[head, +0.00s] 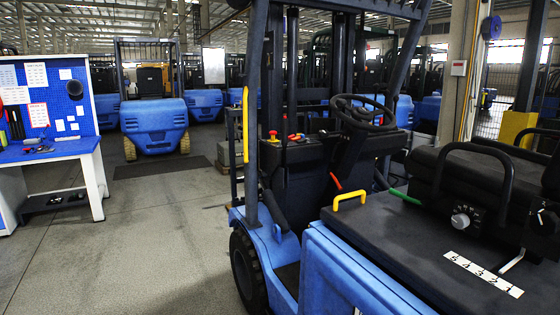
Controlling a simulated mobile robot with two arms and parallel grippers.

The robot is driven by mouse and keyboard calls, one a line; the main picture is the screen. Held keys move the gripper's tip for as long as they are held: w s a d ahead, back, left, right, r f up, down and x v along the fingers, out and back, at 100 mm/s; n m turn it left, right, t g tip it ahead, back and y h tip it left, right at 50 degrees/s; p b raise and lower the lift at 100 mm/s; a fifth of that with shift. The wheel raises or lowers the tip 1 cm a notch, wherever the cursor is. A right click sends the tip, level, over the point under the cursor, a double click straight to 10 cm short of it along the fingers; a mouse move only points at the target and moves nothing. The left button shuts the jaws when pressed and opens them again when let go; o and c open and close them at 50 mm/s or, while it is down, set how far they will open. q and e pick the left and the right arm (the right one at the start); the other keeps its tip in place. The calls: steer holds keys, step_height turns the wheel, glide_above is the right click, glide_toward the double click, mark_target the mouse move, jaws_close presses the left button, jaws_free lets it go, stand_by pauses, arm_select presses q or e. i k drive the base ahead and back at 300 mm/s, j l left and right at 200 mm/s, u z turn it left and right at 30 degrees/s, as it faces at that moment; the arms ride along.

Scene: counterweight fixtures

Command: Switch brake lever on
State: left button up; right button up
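A blue forklift (345,275) fills the right half of the head view. A small red lever (336,181) shows on the cab front below the black steering wheel (364,112). A lever with a green grip (405,197) lies low to the right of the wheel. The view does not show which of these is the brake lever. Neither of my grippers is in view.
A yellow handle (350,200) and a black dial (461,217) sit on the forklift's cover. A red knob (273,135) is on the console. A blue workbench (50,151) stands at the left. Grey floor (150,235) between bench and forklift is clear.

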mark_target(285, 121)
steer(key=i+j, duration=0.35)
steer(key=i+j+z, duration=0.1)
steer(key=i+j, duration=0.55)
steer(key=j, duration=0.15)
steer(key=i+j+z, duration=0.1)
steer(key=i+j, duration=0.55)
steer(key=j, duration=0.2)
steer(key=i+j+z, duration=0.15)
steer(key=i+j, duration=0.5)
steer(key=j, duration=0.2)
steer(key=i+j+z, duration=0.1)
steer(key=i+j, duration=0.15)
steer(key=j, duration=0.25)
